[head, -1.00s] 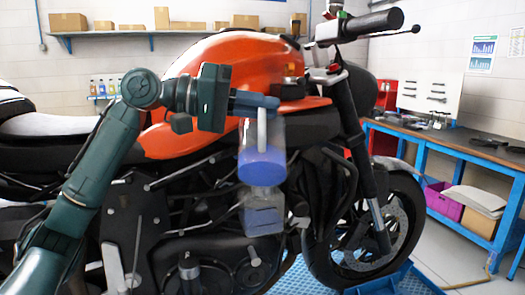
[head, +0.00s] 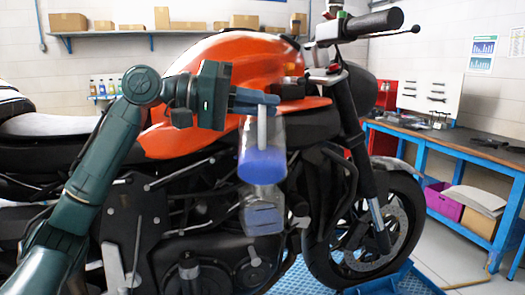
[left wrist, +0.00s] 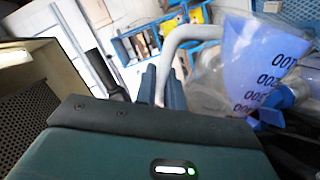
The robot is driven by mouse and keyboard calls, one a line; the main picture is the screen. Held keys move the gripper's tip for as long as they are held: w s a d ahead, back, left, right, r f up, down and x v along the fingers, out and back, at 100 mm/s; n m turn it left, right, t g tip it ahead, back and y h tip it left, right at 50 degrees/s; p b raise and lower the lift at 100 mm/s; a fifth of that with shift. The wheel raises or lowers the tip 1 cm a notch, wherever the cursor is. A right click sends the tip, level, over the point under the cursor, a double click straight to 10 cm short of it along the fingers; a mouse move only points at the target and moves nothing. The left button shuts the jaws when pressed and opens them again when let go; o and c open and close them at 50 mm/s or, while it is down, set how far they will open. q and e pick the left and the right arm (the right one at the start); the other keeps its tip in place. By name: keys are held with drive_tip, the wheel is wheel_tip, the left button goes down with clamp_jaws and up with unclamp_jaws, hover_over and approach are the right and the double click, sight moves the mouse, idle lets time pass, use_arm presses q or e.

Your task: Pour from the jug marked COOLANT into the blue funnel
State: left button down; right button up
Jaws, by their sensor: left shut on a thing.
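A clear jug (head: 277,133) holding blue liquid (head: 262,164) hangs from my left gripper (head: 268,103) in front of the motorcycle. The gripper is shut on its pale handle (head: 262,128). In the left wrist view the jug (left wrist: 208,70) shows black number marks beside the gripper's fingers (left wrist: 163,88); no COOLANT label is readable. A blue part (left wrist: 270,118) at the jug's lower edge may be the blue funnel, mostly hidden. I cannot tell whether liquid is flowing. My right gripper is out of view.
A translucent grey container (head: 263,210) sits just below the jug at the motorcycle's side. The orange tank (head: 190,75) is close behind my left gripper.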

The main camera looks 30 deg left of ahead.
use_arm(q)
drive_tip(key=shift+r, duration=0.15)
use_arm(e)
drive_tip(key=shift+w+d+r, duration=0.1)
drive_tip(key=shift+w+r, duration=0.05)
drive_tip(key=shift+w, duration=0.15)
use_arm(q)
drive_tip(key=shift+w+a+r, duration=0.1)
drive_tip(key=shift+w+r, duration=0.05)
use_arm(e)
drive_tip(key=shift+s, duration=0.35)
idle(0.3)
use_arm(q)
drive_tip(key=shift+w+a+r+n, duration=0.1)
drive_tip(key=shift+w+n, duration=0.05)
drive_tip(key=shift+n, duration=0.15)
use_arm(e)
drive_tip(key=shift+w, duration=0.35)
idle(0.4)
